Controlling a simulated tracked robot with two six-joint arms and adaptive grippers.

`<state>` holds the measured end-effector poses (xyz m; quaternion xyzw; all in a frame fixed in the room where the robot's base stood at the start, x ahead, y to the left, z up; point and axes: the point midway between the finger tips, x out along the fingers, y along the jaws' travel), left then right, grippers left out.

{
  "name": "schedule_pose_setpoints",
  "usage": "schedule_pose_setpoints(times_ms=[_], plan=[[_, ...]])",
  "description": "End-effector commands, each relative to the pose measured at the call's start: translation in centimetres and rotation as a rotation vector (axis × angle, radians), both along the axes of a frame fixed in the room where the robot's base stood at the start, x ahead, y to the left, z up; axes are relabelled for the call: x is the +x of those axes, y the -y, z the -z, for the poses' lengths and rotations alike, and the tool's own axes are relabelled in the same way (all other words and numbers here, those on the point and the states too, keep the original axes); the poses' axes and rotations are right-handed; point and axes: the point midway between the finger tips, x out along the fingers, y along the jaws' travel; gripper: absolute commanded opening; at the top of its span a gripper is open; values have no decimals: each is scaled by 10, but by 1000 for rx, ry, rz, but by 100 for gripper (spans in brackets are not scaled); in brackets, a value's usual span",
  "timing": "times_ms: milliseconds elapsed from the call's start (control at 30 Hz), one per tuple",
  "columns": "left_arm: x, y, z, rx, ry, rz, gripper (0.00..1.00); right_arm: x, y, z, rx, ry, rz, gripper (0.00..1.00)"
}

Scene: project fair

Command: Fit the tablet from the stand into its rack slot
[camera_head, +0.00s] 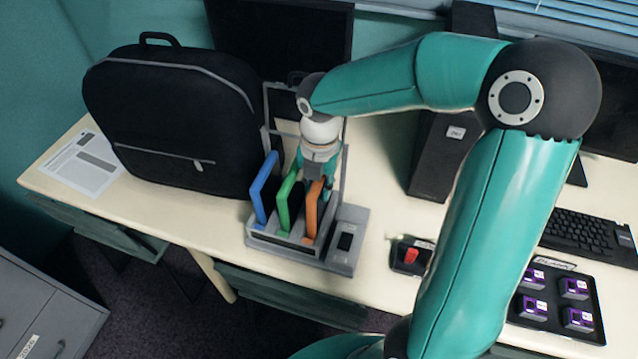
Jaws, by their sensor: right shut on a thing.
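A grey rack (285,250) stands on the table in front of the backpack. A blue tablet (264,186), a green tablet (285,202) and an orange tablet (312,212) stand side by side in it, tilted in the picture. My right gripper (318,180) reaches down from above and is shut on the orange tablet at its top edge. The orange tablet's lower end is at the rack's right slot; I cannot tell whether it is fully seated. The fingertips are partly hidden. My left gripper is not in view.
A black backpack (180,115) stands close to the rack's left. A small dark box with a red knob (411,255) lies to the right. A black tray (590,338) with purple items and a keyboard (575,232) lie farther right. Bare table shows in front.

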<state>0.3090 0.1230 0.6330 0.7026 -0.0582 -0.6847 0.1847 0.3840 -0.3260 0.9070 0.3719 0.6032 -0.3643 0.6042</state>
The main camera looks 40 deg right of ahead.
Motion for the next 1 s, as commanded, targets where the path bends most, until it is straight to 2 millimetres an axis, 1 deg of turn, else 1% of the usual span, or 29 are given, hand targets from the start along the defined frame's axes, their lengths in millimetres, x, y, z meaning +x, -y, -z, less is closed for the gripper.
schedule_pose_setpoints(times_ms=[700, 1000], plan=[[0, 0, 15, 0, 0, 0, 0, -2, 1, 20, -1, 2, -2, 0], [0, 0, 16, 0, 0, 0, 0, -2, 1, 22, -2, 0, -2, 0]])
